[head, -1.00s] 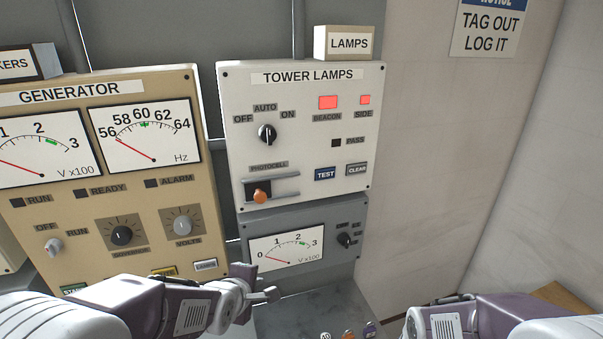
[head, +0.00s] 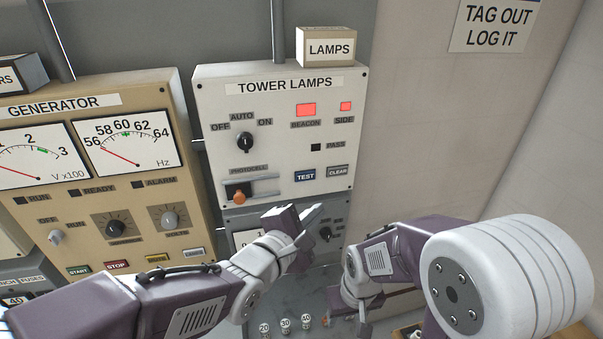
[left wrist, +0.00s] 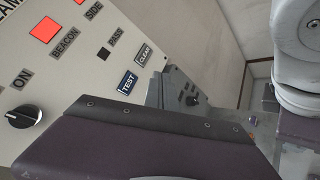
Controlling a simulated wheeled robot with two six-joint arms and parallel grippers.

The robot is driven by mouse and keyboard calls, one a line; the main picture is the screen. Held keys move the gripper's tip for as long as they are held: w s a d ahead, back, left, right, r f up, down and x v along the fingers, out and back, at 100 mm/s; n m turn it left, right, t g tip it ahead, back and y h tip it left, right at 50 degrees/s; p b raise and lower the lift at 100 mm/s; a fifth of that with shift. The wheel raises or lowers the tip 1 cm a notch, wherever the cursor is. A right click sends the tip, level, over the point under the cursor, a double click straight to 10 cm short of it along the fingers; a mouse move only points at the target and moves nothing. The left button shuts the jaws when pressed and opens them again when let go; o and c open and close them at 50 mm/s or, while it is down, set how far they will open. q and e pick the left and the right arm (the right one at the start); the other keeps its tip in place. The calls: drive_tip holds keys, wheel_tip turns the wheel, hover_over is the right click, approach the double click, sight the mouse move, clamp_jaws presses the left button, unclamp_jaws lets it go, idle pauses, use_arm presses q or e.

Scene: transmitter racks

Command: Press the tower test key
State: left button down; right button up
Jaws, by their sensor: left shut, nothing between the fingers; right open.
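The tower test key (head: 305,176) is a small dark blue key marked TEST, low on the white TOWER LAMPS panel (head: 225,100). In the left wrist view the test key (left wrist: 128,82) shows just beyond my gripper body. My left gripper (head: 308,210) is shut and empty, in front of the panel's lower edge, a little below the test key and apart from it. My right gripper (head: 355,330) is open and low at the right, partly hidden by its arm.
The CLEAR key (head: 337,171) sits right of the test key. The orange photocell slider (head: 239,196) and the AUTO knob (head: 245,142) are to the left. BEACON (head: 306,110) and SIDE (head: 346,106) lamps glow red. Several fuses (head: 285,325) stand on the bench below.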

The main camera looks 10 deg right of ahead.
use_arm(q)
drive_tip(key=p, duration=0.3)
approach(315, 178)
drive_tip(key=x, duration=0.4)
drive_tip(key=shift+s+d+f, duration=0.1)
drive_tip(key=shift+s+d, duration=0.05)
drive_tip(key=shift+d, duration=0.25)
drive_tip(key=shift+a, duration=0.1)
idle(1.5)
drive_tip(key=shift+w+p, duration=0.3)
drive_tip(key=shift+p, duration=0.2)
drive_tip(key=shift+w, duration=0.1)
